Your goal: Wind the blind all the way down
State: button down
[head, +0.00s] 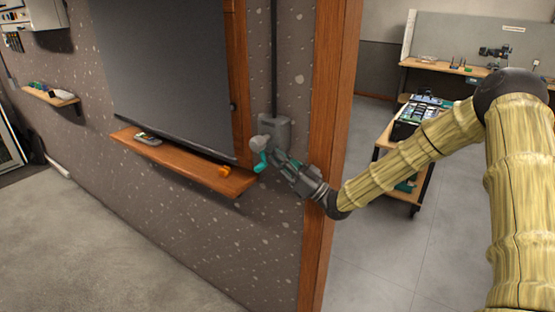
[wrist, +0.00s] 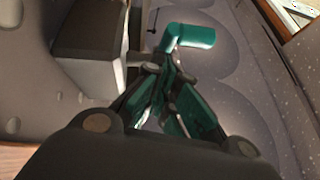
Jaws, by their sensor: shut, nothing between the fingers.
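The dark grey blind (head: 165,75) hangs on the wall, its lower edge close to the wooden sill. Right of it is a grey winder box (head: 277,130) with a grey hub and a teal crank handle (head: 261,162). In the wrist view, the teal handle (wrist: 190,37) lies just beyond my fingertips, and the grey box (wrist: 85,50) is at upper left. My gripper (head: 279,160) is at the handle's right in the head view. It is shut and empty; whether its fingertips (wrist: 160,72) touch the handle I cannot tell.
A wooden door post (head: 328,110) stands close by my forearm. A cart (head: 415,130) is beyond the doorway. The floor at left is clear.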

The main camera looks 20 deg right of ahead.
jog(key=shift+f+b, duration=0.2)
jog(key=shift+b, duration=0.25)
jog(key=b, duration=0.2)
jog(key=shift+w+a+f+y+b, duration=0.1)
jog(key=shift+a+f+y+b, duration=0.05)
jog(key=shift+f+y+b, duration=0.2)
jog(key=shift+b, duration=0.4)
jog(key=b, duration=0.2)
jog(key=y+b, duration=0.1)
jog(key=b, duration=0.2)
jog(key=shift+w+a+f+n+t+y+b, duration=0.2)
jog(key=shift+w+f+n+t+y+b, duration=0.1)
jog(key=shift+n+t, duration=0.1)
jog(key=shift+w+a+b, duration=0.1)
jog(key=shift+b, duration=0.5)
jog(key=shift+r, duration=0.1)
